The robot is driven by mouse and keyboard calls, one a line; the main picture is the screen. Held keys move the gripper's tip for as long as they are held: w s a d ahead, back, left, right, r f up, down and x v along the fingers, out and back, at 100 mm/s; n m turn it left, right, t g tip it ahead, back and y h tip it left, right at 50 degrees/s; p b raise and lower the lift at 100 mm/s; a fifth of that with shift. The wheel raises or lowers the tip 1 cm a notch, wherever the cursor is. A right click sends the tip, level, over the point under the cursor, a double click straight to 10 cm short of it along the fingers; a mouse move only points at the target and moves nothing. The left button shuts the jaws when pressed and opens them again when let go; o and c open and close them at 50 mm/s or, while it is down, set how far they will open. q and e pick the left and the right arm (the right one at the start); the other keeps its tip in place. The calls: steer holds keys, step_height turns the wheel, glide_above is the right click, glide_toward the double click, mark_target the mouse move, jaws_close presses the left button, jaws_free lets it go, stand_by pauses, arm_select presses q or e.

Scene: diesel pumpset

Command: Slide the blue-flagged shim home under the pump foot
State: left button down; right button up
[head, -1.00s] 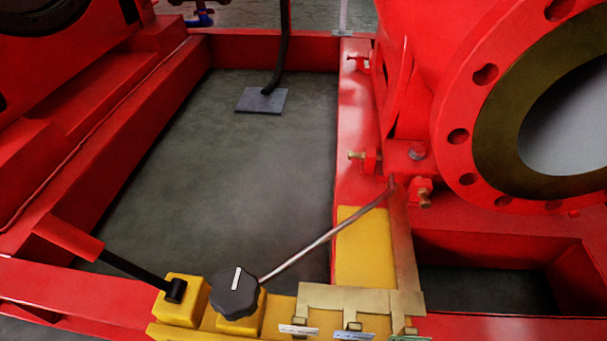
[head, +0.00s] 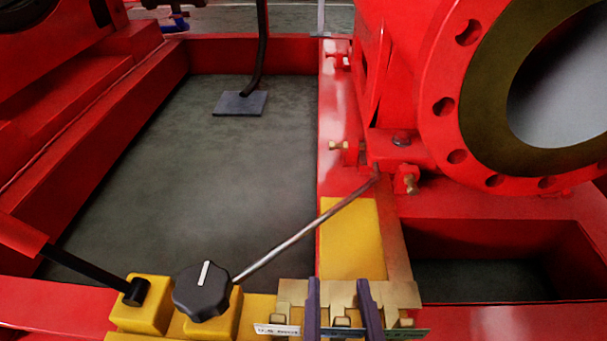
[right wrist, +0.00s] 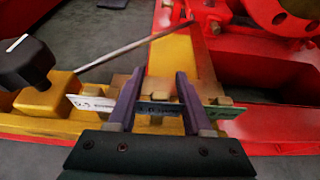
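The blue-flagged shim (right wrist: 159,109) stands in a brass rack in the right wrist view, its tab between my right gripper's fingers. In the head view the fingers partly hide it. My right gripper (head: 342,300) is open, one purple finger on each side of that tab; it also shows in the right wrist view (right wrist: 159,102). I cannot tell whether the fingers touch the tab. The red pump foot (head: 402,147) with its bolt is farther back, beyond the yellow plate. The tip of a metal bar (head: 308,228) is at the foot's edge. My left gripper is not in view.
A white-flagged shim (right wrist: 90,102) and a green-flagged shim (right wrist: 222,112) flank the blue one closely. A black knob (head: 201,291) and a red-handled lever (head: 92,273) stand left. The yellow plate (head: 350,240) between rack and foot is clear. The large pump flange (head: 440,140) overhangs at right.

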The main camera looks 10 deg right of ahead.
jaws_close()
steer(key=shift+w, duration=0.1)
stand_by(1.2)
